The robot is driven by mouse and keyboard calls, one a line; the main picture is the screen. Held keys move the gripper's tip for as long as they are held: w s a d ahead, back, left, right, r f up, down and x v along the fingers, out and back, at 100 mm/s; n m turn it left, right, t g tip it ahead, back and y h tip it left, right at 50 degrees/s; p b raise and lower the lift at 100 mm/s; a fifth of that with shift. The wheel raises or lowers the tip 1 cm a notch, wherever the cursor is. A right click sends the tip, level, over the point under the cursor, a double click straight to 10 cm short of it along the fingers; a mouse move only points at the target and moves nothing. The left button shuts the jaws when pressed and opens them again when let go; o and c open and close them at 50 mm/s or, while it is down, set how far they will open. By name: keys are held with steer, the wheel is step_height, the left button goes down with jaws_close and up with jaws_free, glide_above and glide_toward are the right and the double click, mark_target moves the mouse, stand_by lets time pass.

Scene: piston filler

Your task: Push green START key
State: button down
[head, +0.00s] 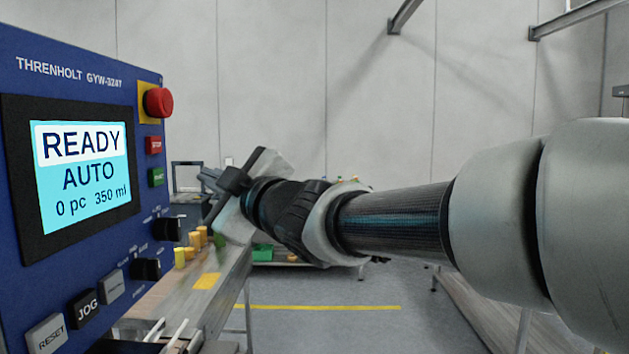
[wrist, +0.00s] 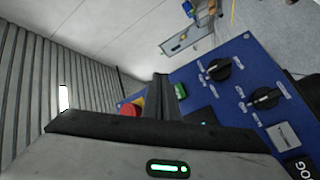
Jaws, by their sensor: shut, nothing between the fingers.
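The green START key (head: 156,177) is on the right side of the blue control panel (head: 75,60), below the red STOP key (head: 154,145). In the wrist view the green key (wrist: 180,91) shows just right of the fingers. My gripper (head: 204,178) is shut and empty, pointing left toward the panel at about the key's height. In the head view a gap shows between the fingertips and the key. In the wrist view the fingertips (wrist: 160,77) hide part of the panel. The screen (head: 82,175) reads READY, AUTO, 0 pc, 350 ml.
A red emergency-stop button (head: 158,102) on a yellow plate sits above the keys. Two black knobs (head: 167,229) stick out below, with JOG (head: 84,307) and RESET (head: 46,334) keys lower left. A conveyor table (head: 225,285) with small yellow items stands behind the panel.

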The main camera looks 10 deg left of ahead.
mark_target(164, 174)
steer(key=shift+s+a+b, duration=0.15)
steer(key=shift+a+b, duration=0.45)
steer(key=shift+a, duration=0.75)
steer(key=shift+s+a+b, duration=0.15)
steer(key=shift+a+b, duration=0.45)
steer(key=shift+a, duration=0.7)
steer(key=shift+a+f, duration=0.1)
steer(key=shift+a, duration=0.05)
steer(key=shift+a+b, duration=0.25)
steer(key=shift+b, duration=0.05)
steer(key=shift+s+a+b, duration=0.1)
steer(key=shift+a+b, duration=0.25)
steer(key=shift+a, duration=0.05)
stand_by(0.4)
stand_by(0.4)
steer(key=shift+d+p, duration=0.65)
steer(key=shift+d, duration=0.15)
steer(key=shift+w+d+p, duration=0.2)
steer(key=shift+d+p, duration=0.6)
steer(key=shift+d, duration=0.45)
steer(key=shift+w+d+p, duration=0.2)
steer(key=shift+d+p, duration=0.6)
steer(key=shift+d, duration=0.45)
